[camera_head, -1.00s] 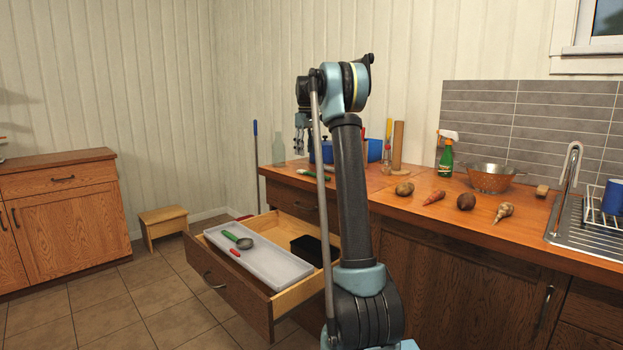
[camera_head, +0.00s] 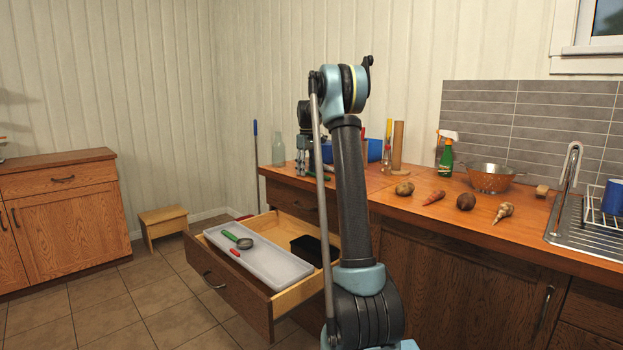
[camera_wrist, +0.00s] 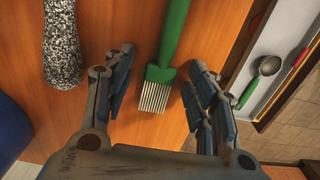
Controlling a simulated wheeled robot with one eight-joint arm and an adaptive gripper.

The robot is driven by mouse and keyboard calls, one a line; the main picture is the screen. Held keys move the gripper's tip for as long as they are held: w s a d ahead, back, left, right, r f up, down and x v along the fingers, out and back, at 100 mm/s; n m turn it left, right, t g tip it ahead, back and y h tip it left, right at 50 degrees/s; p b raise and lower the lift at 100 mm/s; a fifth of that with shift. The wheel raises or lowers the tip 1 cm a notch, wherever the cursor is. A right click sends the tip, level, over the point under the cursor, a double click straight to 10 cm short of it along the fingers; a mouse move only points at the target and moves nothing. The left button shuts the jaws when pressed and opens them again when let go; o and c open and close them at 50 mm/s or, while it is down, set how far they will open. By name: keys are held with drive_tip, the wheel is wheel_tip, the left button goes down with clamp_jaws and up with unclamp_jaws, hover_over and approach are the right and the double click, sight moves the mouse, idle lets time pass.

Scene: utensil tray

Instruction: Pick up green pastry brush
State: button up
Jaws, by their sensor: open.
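The green pastry brush (camera_wrist: 172,45) lies on the wooden counter in the wrist view, its pale bristles towards me and its handle running up out of frame. My gripper (camera_wrist: 160,72) is open above the counter, with one finger on each side of the brush's head. The left finger is a little away from the brush, and the right finger is also apart from it. In the head view my gripper (camera_head: 304,160) is low over the left end of the counter, and the brush is mostly hidden behind my arm.
A speckled cylinder (camera_wrist: 62,45) lies left of the brush, with a blue object (camera_wrist: 12,130) below it. The open drawer (camera_head: 237,299) holds a white tray (camera_head: 285,273) with a green-handled scoop (camera_head: 240,241). Vegetables and a colander (camera_head: 490,178) stand farther right.

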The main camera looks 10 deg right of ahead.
drive_tip(key=c, duration=1.1)
drive_tip(key=shift+r, duration=0.1)
